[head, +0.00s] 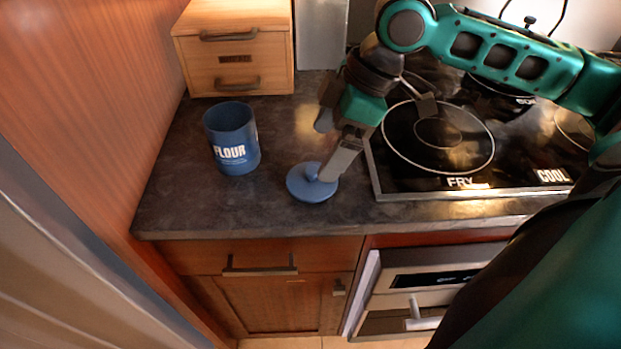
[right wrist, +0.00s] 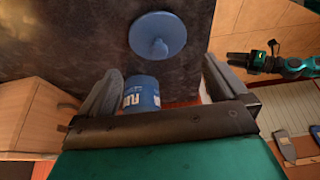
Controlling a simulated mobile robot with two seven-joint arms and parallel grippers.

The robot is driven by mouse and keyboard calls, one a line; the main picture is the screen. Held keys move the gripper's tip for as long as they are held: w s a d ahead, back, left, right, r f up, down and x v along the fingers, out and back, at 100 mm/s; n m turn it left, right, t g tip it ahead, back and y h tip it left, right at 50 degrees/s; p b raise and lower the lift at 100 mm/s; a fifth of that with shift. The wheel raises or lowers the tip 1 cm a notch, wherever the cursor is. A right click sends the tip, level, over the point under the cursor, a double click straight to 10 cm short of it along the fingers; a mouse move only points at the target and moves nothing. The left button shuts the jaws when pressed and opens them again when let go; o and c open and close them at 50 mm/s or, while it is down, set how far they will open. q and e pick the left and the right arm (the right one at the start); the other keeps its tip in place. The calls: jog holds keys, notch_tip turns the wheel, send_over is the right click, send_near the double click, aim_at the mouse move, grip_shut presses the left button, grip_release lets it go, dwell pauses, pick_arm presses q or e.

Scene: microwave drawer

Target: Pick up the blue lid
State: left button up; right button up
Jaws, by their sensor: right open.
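The blue lid (head: 308,188) lies flat on the dark counter with its round knob up, left of the cooktop. My right gripper (head: 331,148) is open above it, and one fingertip overlaps the lid near the knob in the head view. I cannot tell whether it touches. In the right wrist view the lid (right wrist: 158,36) is at the top, beyond the open, empty fingers (right wrist: 160,80). A green arm with a dark end, apparently my left gripper (right wrist: 250,62), shows at the right edge of the wrist view.
The blue FLOUR canister (head: 231,140) stands upright and open-topped left of the lid. A wooden drawer box (head: 236,50) is at the back left. The black cooktop (head: 440,150) is to the right. The counter's front edge is close below the lid.

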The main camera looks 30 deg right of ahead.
aim_at(313, 169)
jog(key=b+x, duration=0.1)
jog(key=x, duration=0.6)
jog(key=shift+d, duration=0.1)
jog(key=c, duration=0.7)
